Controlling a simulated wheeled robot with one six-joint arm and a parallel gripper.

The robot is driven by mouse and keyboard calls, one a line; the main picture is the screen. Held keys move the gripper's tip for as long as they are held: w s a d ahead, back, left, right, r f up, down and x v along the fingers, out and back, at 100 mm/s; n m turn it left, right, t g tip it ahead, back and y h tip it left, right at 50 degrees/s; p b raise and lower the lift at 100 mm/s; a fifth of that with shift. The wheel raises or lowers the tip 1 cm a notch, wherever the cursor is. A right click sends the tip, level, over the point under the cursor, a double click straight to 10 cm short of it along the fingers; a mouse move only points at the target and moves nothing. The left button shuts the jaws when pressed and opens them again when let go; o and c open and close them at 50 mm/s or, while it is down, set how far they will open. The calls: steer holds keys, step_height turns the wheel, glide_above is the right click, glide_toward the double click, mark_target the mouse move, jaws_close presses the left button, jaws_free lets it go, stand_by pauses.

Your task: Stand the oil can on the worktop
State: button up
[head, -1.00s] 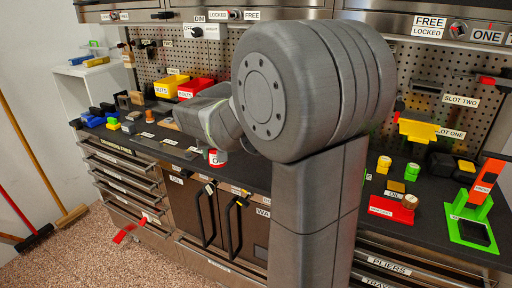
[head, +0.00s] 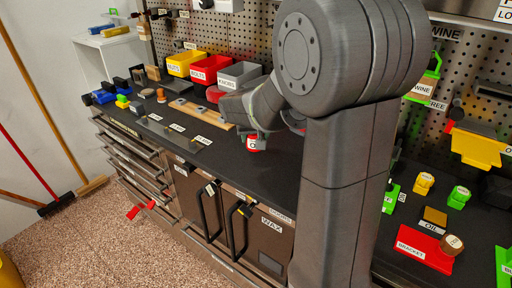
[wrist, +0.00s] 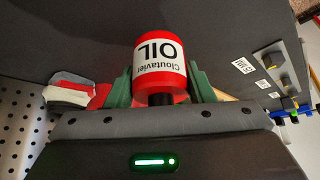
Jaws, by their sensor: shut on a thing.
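The oil can (head: 255,145) is red with a white OIL label. In the wrist view the oil can (wrist: 160,65) sits between the green fingers, its black cap toward the gripper and its lettering upside down in the picture. My gripper (wrist: 160,88) is shut on it. In the head view my gripper (head: 258,134) is partly hidden by my arm and reaches down over the dark worktop (head: 225,165), with the can below it. I cannot tell whether the can's base touches the worktop.
Yellow (head: 182,64), red (head: 211,70) and grey (head: 240,76) bins stand along the pegboard behind. A wooden strip (head: 200,112) lies left of the can. A red bracket tray (head: 425,248) and yellow and green pieces are at the right. Worktop around the can is clear.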

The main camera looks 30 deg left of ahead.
steer(key=shift+f, duration=2)
steer(key=shift+f, duration=0.15)
steer(key=o, duration=1)
steer(key=shift+o, duration=0.2)
steer(key=shift+r, duration=0.25)
steer(key=v, duration=1.1)
steer(key=shift+s+d+r, duration=0.2)
steer(key=shift+r, duration=0.15)
